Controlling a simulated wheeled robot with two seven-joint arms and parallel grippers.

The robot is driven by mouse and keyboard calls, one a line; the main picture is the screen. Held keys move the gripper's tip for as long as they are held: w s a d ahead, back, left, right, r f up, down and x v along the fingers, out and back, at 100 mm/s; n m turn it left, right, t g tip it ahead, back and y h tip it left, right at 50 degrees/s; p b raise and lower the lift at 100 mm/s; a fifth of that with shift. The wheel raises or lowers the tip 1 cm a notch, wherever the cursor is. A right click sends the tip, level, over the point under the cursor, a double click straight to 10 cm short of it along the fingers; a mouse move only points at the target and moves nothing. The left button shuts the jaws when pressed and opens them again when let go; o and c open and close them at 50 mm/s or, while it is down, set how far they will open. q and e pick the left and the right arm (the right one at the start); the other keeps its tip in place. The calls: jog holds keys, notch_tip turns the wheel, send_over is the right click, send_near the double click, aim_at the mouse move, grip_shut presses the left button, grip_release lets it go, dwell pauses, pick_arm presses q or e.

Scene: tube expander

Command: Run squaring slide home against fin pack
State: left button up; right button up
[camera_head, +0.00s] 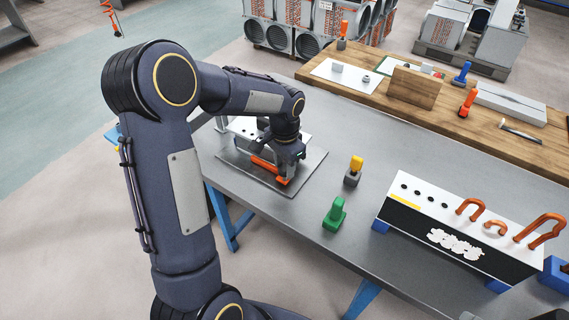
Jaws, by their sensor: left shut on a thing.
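My left gripper (287,176) reaches down over a grey base plate (301,178) on the metal bench and is shut on an orange-red bar (265,166), which looks like the handle of the squaring slide. The slide's body is mostly hidden by my gripper and forearm. Behind the bar, a pale block with dark holes (304,137) shows in part and may be the fin pack. I cannot tell whether the slide touches it. My right gripper is not in view.
Further right is a black-fronted block (402,216) with copper bends (525,230). A wooden bench (445,118) with tools runs behind.

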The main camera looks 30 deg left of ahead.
pick_arm(q)
grip_shut()
jog(key=shift+w+a, duration=0.5)
jog(key=shift+w, duration=0.1)
jog(key=o, duration=1.1)
grip_release()
notch_tip(320, 180, up, 8)
jog(key=shift+f, duration=0.1)
